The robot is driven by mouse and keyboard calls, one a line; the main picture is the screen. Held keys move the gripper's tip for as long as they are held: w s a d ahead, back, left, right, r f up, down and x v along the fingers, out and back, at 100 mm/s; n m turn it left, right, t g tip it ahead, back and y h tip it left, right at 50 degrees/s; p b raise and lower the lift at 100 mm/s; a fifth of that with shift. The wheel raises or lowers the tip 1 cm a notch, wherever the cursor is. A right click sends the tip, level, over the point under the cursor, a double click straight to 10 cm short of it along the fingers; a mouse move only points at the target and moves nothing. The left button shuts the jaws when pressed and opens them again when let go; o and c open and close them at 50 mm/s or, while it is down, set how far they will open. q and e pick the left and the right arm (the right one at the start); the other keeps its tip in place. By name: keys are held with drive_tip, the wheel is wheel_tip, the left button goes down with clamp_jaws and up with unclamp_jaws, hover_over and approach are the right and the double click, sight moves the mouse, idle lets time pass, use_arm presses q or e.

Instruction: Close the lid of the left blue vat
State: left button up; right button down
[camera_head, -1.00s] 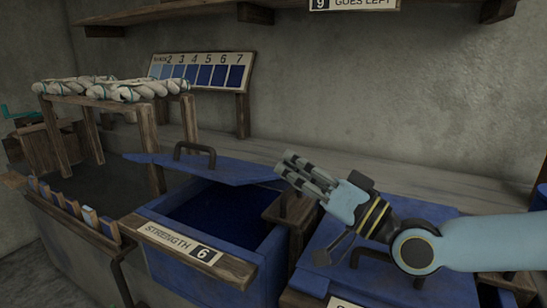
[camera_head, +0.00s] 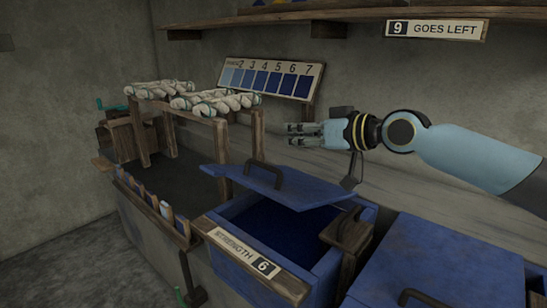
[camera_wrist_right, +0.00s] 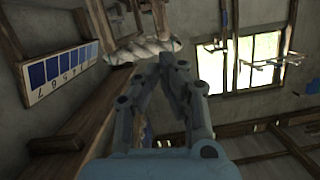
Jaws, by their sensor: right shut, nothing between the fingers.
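The left blue vat (camera_head: 362,215) stands in the middle of the head view, with dark blue liquid inside. Its blue lid (camera_head: 305,190) is partly raised and tilted along the back, leaving the front of the vat open. A dark handle (camera_head: 266,170) stands on the lid. A sign reading "STRENGTH 6" (camera_head: 240,255) is on the vat's front. My right gripper (camera_head: 292,134) is above and behind the lid, apart from it, pointing left. It is shut and empty; its fingers also show in the right wrist view (camera_wrist_right: 170,65). My left gripper is not in view.
A second blue vat with its lid (camera_head: 440,262) down stands at the right. A wooden rack with pale yarn skeins (camera_head: 215,102) stands at the left. A numbered shade board (camera_head: 270,78) is on the back wall, below a shelf (camera_head: 330,27).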

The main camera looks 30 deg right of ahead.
drive_tip(key=w+f, duration=0.1)
drive_tip(key=w+a+f, duration=0.1)
drive_tip(key=w, duration=0.1)
drive_tip(key=w+a+f+b, duration=0.1)
drive_tip(key=w+f, duration=0.1)
drive_tip(key=shift+a, duration=0.15)
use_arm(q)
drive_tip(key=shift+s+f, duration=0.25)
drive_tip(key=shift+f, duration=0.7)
use_arm(e)
drive_tip(key=shift+s+a+f, duration=0.1)
drive_tip(key=shift+f, duration=0.5)
drive_tip(key=shift+f, duration=0.15)
use_arm(q)
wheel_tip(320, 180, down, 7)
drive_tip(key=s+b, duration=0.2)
drive_tip(key=b, duration=0.5)
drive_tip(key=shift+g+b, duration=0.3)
use_arm(e)
drive_tip(key=s+a+f+n, duration=0.1)
drive_tip(key=a+f, duration=0.4)
drive_tip(key=f, duration=0.5)
drive_tip(key=shift+s+f+n+h, duration=0.25)
drive_tip(key=shift+s+n+h, duration=0.05)
drive_tip(key=shift+n, duration=0.4)
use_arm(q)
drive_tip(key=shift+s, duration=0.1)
